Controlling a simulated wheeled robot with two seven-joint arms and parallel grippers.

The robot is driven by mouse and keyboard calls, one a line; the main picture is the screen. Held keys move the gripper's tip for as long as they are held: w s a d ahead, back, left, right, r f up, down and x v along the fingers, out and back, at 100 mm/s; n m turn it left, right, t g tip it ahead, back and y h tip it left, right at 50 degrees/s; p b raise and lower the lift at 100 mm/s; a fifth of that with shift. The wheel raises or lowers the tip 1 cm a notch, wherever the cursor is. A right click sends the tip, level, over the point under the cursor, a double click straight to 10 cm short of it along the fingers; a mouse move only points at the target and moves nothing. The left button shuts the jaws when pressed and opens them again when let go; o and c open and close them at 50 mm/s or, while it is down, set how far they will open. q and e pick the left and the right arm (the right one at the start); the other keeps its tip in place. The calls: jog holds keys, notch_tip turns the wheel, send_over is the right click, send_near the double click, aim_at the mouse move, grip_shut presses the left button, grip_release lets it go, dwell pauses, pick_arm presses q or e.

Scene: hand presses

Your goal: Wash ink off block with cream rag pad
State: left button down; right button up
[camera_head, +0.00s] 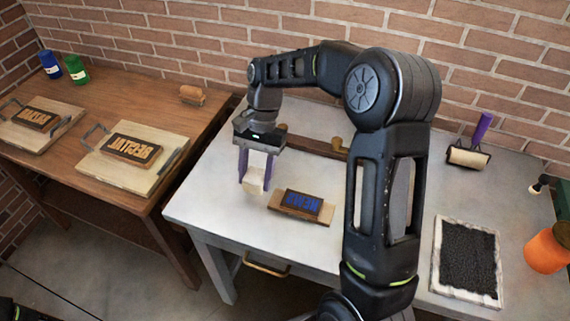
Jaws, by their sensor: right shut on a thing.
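A printing block (302,205) with blue ink on its raised letters lies on a wooden board on the light grey table, right of my right gripper. My right gripper (255,178) points down with its purple fingers shut on a cream rag pad (253,187). The pad is held left of the block and apart from it, near the table's left side. Whether the pad touches the table I cannot tell. My left gripper is not in view.
A roller with a purple handle (480,132) stands at the back right of the grey table (213,200). A tray of dark granules (467,262) and an orange jar (546,250) are at the right. A brown table (150,86) at the left holds two more blocks on boards.

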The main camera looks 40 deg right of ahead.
jog(key=s+d+r+m+t, duration=0.2)
jog(key=s+d+m, duration=0.1)
jog(key=d+m, duration=0.3)
jog(key=shift+s+r+y+p, duration=0.3)
jog(key=shift+s+r+y, duration=0.05)
jog(key=shift+s+y, duration=0.05)
jog(key=b, duration=0.5)
send_over(292, 204)
jog(key=w, duration=0.3)
notch_tip(292, 204, down, 6)
jog(key=shift+r, duration=0.1)
jog(key=shift+f+b, duration=0.65)
jog(key=shift+f, duration=0.45)
jog(key=shift+s, duration=0.15)
jog(key=shift+s+d+r+p, duration=0.15)
jog(key=shift+s+d+p, duration=0.2)
jog(key=shift+s+d, duration=0.45)
jog(key=shift+s, duration=0.35)
